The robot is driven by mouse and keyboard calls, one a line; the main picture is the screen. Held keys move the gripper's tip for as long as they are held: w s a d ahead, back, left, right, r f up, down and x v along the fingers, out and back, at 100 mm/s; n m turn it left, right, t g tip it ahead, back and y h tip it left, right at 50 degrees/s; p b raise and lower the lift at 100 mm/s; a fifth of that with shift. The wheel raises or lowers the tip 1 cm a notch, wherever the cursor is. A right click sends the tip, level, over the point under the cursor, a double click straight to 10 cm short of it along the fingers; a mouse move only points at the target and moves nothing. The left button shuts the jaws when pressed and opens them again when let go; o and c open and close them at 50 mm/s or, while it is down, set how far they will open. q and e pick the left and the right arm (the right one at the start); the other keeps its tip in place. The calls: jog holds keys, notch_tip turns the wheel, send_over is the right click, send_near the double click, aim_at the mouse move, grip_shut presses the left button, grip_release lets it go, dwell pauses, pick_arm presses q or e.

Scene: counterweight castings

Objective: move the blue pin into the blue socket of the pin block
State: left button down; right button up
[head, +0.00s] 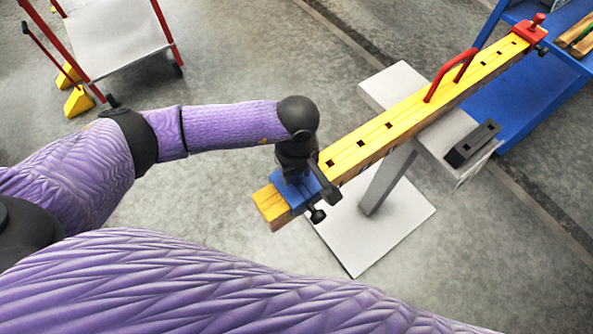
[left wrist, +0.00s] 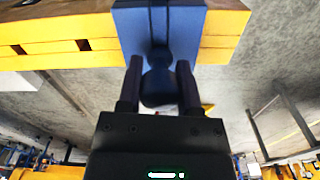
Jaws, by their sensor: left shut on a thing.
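A blue block (head: 296,190) sits around the near end of a long yellow beam (head: 375,140). My left gripper (head: 298,168) is right at this block, its tips largely hidden in the head view. In the left wrist view, the left gripper (left wrist: 158,90) is shut on a dark blue rounded knob (left wrist: 158,86), which meets the blue block (left wrist: 185,35). I cannot tell whether this knob is the blue pin. No blue socket or clear pin block can be made out. My right gripper is not in view.
The beam rests across a grey pedestal (head: 403,85), with a red handle (head: 440,72) and a red clamp (head: 531,27). A dark slotted block (head: 472,144) lies on the pedestal top. A blue shelf (head: 520,105) stands right, a red-framed cart (head: 112,35) upper left. Floor between is clear.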

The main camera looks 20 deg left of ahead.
pick_arm(q)
notch_tip(320, 180, up, 10)
jog(key=shift+p, duration=0.45)
notch_tip(320, 180, up, 7)
jog(key=p, duration=0.7)
jog(key=shift+f, duration=0.2)
dwell(0.5)
